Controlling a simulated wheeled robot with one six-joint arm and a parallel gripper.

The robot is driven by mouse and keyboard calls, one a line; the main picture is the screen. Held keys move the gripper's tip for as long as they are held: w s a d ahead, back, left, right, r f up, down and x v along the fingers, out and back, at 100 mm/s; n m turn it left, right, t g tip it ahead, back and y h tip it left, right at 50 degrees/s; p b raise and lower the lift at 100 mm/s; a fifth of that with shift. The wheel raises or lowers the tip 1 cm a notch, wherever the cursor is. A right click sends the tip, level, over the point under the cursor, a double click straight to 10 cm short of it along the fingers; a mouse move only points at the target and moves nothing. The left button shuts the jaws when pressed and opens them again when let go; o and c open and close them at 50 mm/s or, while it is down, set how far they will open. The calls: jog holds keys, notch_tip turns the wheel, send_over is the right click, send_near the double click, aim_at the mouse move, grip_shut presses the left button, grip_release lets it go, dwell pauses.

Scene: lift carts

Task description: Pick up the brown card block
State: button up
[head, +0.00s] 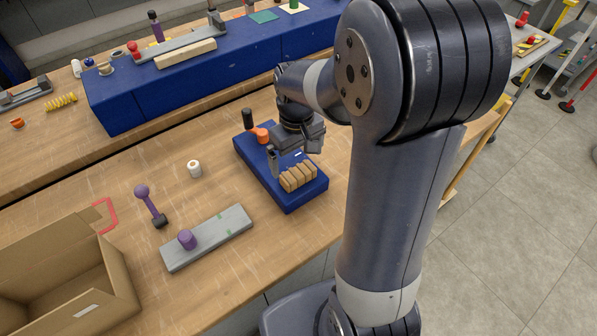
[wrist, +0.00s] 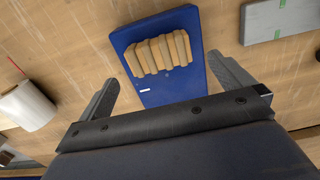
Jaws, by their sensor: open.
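The brown card block (head: 298,177) is a ridged row of several upright brown pieces. It sits at the near end of a blue base (head: 290,204) on the wooden bench. My gripper (head: 292,157) is open and empty above the blue base, close to the block on its far side. In the wrist view the block (wrist: 160,53) lies just beyond the fingertips, roughly centred between the two spread fingers (wrist: 163,72). The blue base also shows there (wrist: 180,92), its lower part hidden by my gripper body.
An orange piece (head: 262,135) and a black knob (head: 248,118) are at the base's far end.

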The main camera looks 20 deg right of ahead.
aim_at(298, 172)
jog(key=shift+s+d+f+p, duration=0.1)
jog(key=shift+f+p, duration=0.35)
jog(key=shift+f, duration=2.6)
jog(key=c, duration=1)
jog(key=shift+o, duration=0.2)
jog(key=shift+r, duration=0.15)
